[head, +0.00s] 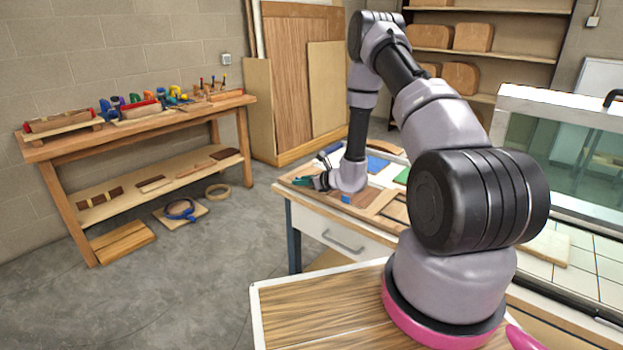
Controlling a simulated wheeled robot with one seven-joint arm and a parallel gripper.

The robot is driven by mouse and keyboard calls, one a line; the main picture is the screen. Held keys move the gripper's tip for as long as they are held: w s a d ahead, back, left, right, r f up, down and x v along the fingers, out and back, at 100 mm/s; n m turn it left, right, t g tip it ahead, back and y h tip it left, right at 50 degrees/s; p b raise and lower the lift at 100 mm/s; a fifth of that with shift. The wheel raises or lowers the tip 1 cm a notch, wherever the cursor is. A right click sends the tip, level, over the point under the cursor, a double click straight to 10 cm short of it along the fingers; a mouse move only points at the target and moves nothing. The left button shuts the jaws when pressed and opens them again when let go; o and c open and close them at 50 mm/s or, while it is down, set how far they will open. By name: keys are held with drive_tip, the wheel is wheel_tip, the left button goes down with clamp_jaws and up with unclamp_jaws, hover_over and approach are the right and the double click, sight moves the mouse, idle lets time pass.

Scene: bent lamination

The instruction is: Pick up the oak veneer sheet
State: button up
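My gripper (305,181) is small and far off, over the left part of a worktable (325,226). Its dark and teal tips point left, low over the tabletop, and I cannot tell whether they touch anything. Flat wooden pieces (375,203) lie on this table around and to the right of it. One of them may be the oak veneer sheet, but I cannot single it out. Whether the gripper holds anything is too small to see.
A wooden bench (88,146) with clamps and tools stands at the left wall. Tall panels (290,85) lean at the back. A glass-fronted unit (560,135) stands at right.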

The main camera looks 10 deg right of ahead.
clamp_jaws()
idle(1.3)
